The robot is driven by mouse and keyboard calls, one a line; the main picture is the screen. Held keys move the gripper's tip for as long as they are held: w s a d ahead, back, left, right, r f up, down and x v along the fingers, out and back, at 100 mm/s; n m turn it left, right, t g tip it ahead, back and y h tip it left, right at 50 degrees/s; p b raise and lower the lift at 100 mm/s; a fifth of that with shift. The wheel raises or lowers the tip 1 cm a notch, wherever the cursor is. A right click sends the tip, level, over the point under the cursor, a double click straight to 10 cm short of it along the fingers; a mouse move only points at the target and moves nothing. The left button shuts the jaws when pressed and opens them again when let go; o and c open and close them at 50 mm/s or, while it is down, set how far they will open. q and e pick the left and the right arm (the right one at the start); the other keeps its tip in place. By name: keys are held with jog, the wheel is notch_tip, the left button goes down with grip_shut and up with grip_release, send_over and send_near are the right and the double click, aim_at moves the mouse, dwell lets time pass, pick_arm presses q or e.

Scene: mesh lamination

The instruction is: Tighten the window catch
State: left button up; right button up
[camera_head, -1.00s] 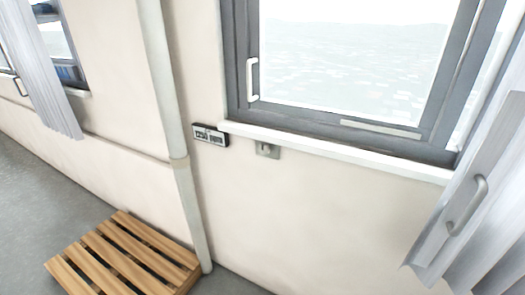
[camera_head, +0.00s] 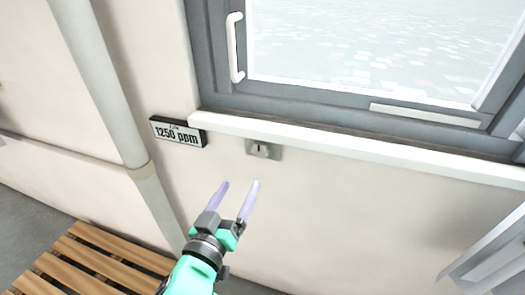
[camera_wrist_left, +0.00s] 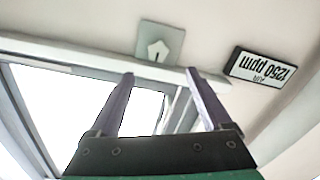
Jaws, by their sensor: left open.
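A small grey metal plate with a pale knob, which looks like the window catch (camera_head: 263,149), is fixed to the wall just below the white sill. It also shows in the left wrist view (camera_wrist_left: 159,45), upside down, beyond the fingertips. My left gripper (camera_head: 239,185) is open and empty, its two purple fingers pointing up toward the wall. It is below and slightly left of the catch, apart from it. In the left wrist view the catch lies roughly in line with the gap between the fingers (camera_wrist_left: 160,74). My right gripper is not in view.
The grey-framed window (camera_head: 211,60) has a white handle (camera_head: 235,47) on its left side. The white sill (camera_head: 330,145) juts out above the catch. A "1250 ppm" display (camera_head: 178,131) is to the left, then a vertical pipe (camera_head: 100,80).

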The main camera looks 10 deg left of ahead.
aim_at(259, 153)
pick_arm(q)
jog(key=w+p, duration=0.1)
jog(key=w, duration=0.3)
jog(key=w+p, duration=0.1)
jog(key=w, duration=0.3)
jog(key=w+d+p, duration=0.1)
jog(key=w, duration=0.3)
jog(key=shift+w+r+p, duration=0.15)
jog(key=shift+w+p, duration=0.2)
jog(key=shift+w+d, duration=0.15)
jog(key=shift+w, duration=0.2)
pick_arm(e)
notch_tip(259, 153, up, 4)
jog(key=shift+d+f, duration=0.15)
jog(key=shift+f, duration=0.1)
pick_arm(q)
grip_shut()
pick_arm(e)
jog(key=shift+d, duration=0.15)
